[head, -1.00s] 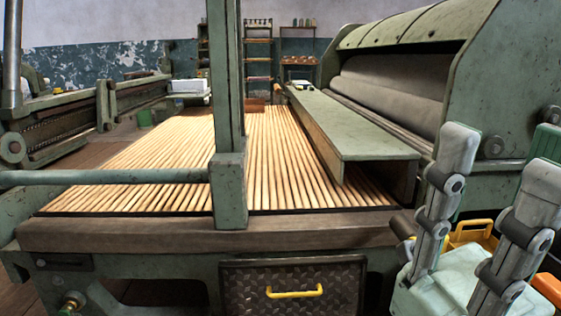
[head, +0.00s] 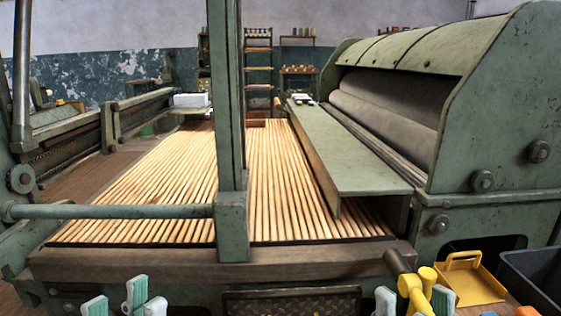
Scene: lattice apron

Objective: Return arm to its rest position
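My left gripper (head: 120,302) shows at the bottom left edge of the head view. Its pale green-grey fingertips point up and stand apart, with nothing seen between them. My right gripper (head: 413,303) is at the bottom edge, right of the middle. Only its fingertips show, and they stand apart. A yellow object (head: 414,287) appears between them in the picture; it seems to lie behind, and I see no grip on it. The palms and most of both arms are below the frame.
A green machine with a slatted wooden bed (head: 180,190) and rollers (head: 385,120) fills the view ahead. A green upright post (head: 227,120) stands at its front. At the right are a yellow pan (head: 468,285) and a dark bin (head: 535,278).

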